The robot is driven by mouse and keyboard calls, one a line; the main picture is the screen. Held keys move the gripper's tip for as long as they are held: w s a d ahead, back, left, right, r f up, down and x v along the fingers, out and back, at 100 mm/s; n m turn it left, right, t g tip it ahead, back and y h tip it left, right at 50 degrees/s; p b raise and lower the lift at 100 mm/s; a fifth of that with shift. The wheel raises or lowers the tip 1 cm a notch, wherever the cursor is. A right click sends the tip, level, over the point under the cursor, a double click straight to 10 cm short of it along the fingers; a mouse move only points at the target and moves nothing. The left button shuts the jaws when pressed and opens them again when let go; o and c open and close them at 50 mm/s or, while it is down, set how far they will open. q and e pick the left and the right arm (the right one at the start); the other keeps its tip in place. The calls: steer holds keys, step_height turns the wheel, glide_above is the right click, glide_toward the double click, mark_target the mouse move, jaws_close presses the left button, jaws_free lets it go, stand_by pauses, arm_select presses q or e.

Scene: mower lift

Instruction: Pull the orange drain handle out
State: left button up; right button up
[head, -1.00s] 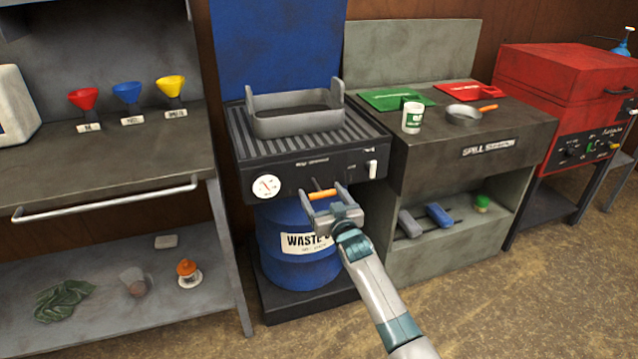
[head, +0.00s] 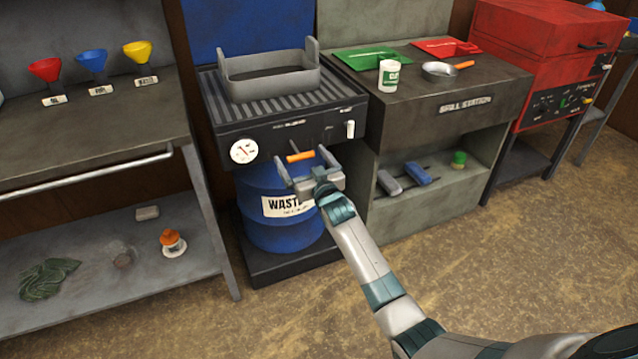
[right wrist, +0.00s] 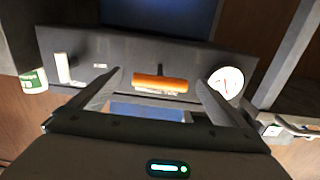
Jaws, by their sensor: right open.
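The orange drain handle (head: 300,157) sticks out from the lower front of the black drain unit (head: 290,137), above the blue waste drum (head: 268,208). My right gripper (head: 304,161) is open and empty in front of the unit, its fingers pointing towards it. In the right wrist view the orange handle (right wrist: 160,82) lies crosswise ahead, between the two spread fingers (right wrist: 158,78), with a gap on each side. I cannot tell whether the fingertips reach the handle's depth. My left gripper is not in view.
A round gauge (head: 244,151) sits left of the handle and a white lever (head: 350,129) right of it. A grey tray (head: 270,84) rests on the ribbed top. A bench with funnels stands left, a spill station (head: 450,98) right. The floor in front is clear.

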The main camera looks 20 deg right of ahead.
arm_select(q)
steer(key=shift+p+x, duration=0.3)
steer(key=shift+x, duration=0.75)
arm_select(e)
steer(key=s, duration=1.6)
steer(key=shift+s+d, duration=0.3)
steer(key=shift+s, duration=0.05)
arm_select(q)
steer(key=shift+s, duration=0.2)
